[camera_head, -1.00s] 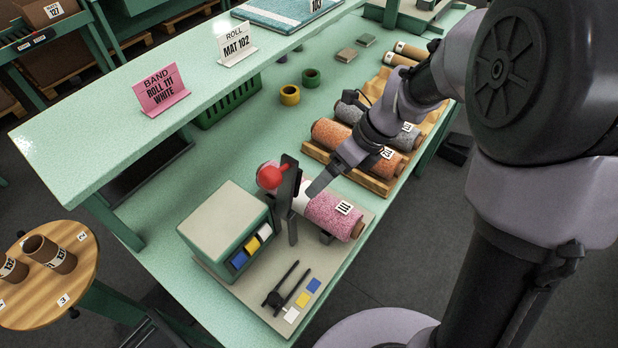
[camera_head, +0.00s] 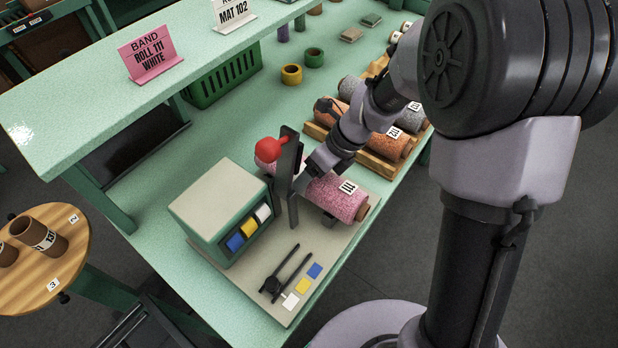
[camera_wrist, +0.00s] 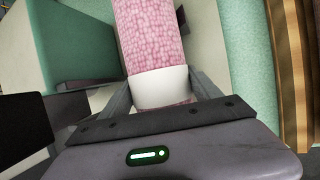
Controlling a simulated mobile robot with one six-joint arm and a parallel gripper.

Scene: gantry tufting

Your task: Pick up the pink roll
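The pink roll (camera_head: 335,196), labelled 111, lies in the banding stand on the worktable, with a white band (camera_wrist: 160,87) around it. My gripper (camera_head: 304,186) is down at the roll, partly hidden behind the upright post in the head view. In the wrist view my gripper's fingers (camera_wrist: 160,90) stand on both sides of the roll at the white band. They look close against it, but whether they press on it cannot be told. The roll's underside is hidden.
A pink sign (camera_head: 150,54) reads "BAND ROLL 111 WHITE".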

